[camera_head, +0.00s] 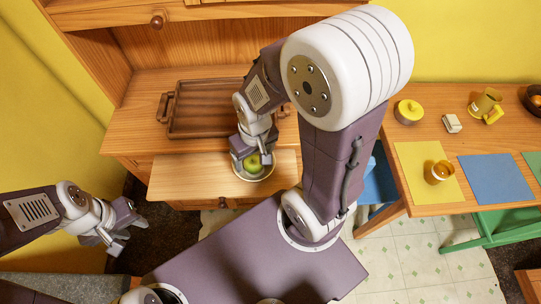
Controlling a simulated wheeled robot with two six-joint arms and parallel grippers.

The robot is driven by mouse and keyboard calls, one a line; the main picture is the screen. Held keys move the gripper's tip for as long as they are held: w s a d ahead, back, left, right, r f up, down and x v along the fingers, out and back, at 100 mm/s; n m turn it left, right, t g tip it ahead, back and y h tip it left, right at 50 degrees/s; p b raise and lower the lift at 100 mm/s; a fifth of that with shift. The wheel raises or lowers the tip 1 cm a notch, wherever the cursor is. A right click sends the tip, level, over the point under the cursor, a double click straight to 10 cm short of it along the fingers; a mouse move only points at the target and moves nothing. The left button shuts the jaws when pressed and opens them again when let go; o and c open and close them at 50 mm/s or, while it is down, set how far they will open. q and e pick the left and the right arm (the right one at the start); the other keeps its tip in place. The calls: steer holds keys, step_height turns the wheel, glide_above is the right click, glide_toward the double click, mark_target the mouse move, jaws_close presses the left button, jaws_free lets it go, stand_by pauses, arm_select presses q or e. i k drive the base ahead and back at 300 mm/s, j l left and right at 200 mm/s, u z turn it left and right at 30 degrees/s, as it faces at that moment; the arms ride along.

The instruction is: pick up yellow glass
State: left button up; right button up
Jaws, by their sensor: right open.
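An amber-yellow cup or glass (439,173) stands on the yellow placemat (418,196) on the table at the right. A second olive-yellow vessel (486,102) is further back, with a bright yellow piece beside it. I cannot tell for certain which is the yellow glass. My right gripper (257,155) is open over a plate or bowl (240,178) with a green apple (252,163), well left of both vessels. The gripper partly hides the apple, and I cannot tell whether they touch. My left gripper (130,238) appears open and empty at the far left.
The plate rests on a wooden cabinet's pull-out board (190,178), below a brown tray (205,112). The table also holds a yellow-lidded pot (408,111), a small pale block (452,123), a blue placemat (497,180) and a dark bowl (532,100). A green chair (490,228) stands in front.

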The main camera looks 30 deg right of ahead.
mark_target(443, 170)
steer(key=z, duration=3.15)
steer(key=i+l+u, duration=0.7)
steer(key=l+u, duration=0.15)
steer(key=i+l+u, duration=0.15)
steer(key=l+u, duration=0.15)
steer(key=i+l+u, duration=0.15)
steer(key=l+u, duration=0.15)
steer(key=l, duration=0.15)
